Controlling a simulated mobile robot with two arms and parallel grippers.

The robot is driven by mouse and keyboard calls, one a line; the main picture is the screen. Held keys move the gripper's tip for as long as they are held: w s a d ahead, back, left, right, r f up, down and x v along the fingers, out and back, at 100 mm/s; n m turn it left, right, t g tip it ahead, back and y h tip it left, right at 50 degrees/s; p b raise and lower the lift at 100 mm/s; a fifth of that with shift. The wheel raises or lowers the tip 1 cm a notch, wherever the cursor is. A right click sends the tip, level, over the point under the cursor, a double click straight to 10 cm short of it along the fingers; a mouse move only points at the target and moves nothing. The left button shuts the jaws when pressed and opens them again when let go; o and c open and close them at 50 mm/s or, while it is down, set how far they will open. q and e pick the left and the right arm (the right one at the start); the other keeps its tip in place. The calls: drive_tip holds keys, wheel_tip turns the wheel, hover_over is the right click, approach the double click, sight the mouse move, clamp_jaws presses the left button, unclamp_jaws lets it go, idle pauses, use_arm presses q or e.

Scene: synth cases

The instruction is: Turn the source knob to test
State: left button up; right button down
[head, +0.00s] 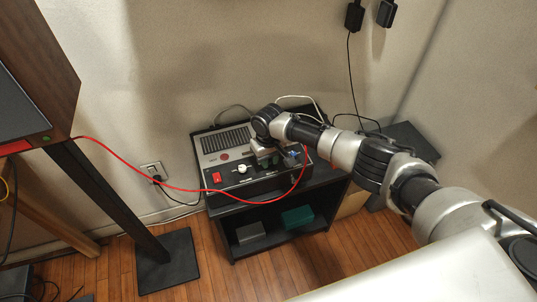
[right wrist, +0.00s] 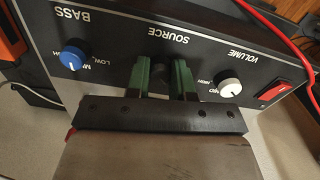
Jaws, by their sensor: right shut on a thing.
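The amplifier-like unit (head: 213,143) stands on a small black stand; its front panel (right wrist: 110,20) fills the right wrist view, upside down. The source knob (right wrist: 160,66) is dark and sits under the SOURCE label, between the green fingers of my right gripper (right wrist: 167,76). The fingers are shut on it, one on each side. My right gripper also shows over the panel in the head view (head: 267,162), where the arm and gripper hide the knob. The knob's pointer and its position labels are hidden. My left gripper is not in view.
A white volume knob (right wrist: 229,87) and a blue bass knob (right wrist: 72,54) flank the source knob closely. A red switch (head: 216,177) is at the panel's left. A red cable (head: 160,182) hangs from the speaker (head: 45,50) across to the unit's right side.

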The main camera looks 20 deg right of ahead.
drive_tip(key=m+p, duration=0.1)
drive_tip(key=m, duration=0.1)
drive_tip(key=m+p, duration=0.2)
drive_tip(key=shift+r+m+p, duration=0.2)
drive_tip(key=shift+m+p, duration=0.1)
drive_tip(key=m+p, duration=0.1)
drive_tip(key=m, duration=0.1)
drive_tip(key=shift+m, duration=0.4)
drive_tip(key=m+p, duration=0.1)
drive_tip(key=m, duration=0.1)
drive_tip(key=shift+m+p, duration=0.3)
drive_tip(key=shift+m, duration=0.1)
drive_tip(key=m+p, duration=0.1)
drive_tip(key=m, duration=0.4)
drive_tip(key=shift+f, duration=0.1)
drive_tip(key=m, duration=0.6)
drive_tip(key=shift+w+p, duration=0.1)
drive_tip(key=shift+p, duration=0.3)
drive_tip(key=shift+d, duration=0.1)
drive_tip(key=c, duration=1)
unclamp_jaws()
